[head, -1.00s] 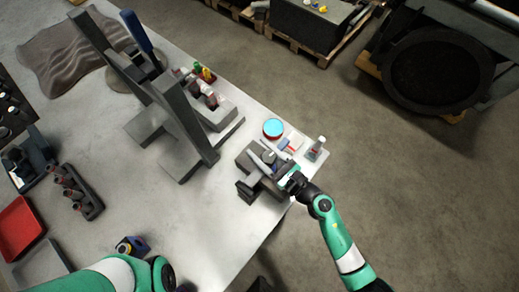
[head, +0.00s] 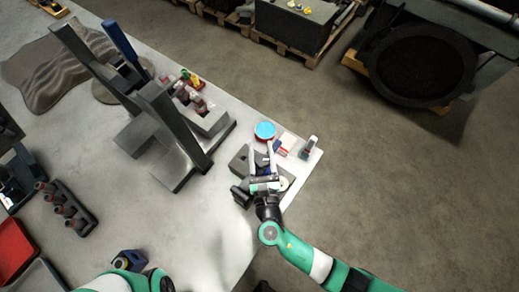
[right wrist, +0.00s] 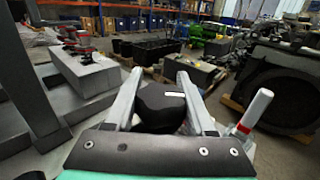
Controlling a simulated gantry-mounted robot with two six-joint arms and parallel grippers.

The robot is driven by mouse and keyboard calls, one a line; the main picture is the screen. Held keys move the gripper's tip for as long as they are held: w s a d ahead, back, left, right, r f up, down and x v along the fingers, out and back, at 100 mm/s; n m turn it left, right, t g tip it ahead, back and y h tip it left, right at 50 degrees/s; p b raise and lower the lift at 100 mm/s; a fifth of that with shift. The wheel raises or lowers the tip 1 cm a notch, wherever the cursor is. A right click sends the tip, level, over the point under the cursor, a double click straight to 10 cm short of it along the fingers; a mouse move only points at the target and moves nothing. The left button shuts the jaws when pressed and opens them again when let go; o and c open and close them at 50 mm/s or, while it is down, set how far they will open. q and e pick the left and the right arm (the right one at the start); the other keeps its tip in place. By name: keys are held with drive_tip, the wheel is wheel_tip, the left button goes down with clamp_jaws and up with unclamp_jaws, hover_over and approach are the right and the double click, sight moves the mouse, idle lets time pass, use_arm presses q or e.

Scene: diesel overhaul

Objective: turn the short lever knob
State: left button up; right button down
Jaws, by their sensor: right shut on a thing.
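A black rounded knob (right wrist: 160,102) with a short white mark on top sits between the two pale fingers of my right gripper (right wrist: 158,72) in the right wrist view. The gripper is shut on it. In the head view, my right gripper (head: 262,150) points away from me over a dark grey block fixture (head: 239,161) near the bench's right edge. The knob is mostly hidden there by the gripper, and I cannot make out its lever or its angle. Part of my left arm shows at the lower left, but its gripper is out of view.
A blue-topped round tin (head: 265,131), a red-and-white box (head: 286,142) and a small bottle (head: 308,147) stand just beyond the fixture. A tall grey stand (head: 172,125) is to the left.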

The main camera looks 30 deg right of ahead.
drive_tip(key=shift+h, duration=0.3)
drive_tip(key=shift+c, duration=1.2)
unclamp_jaws()
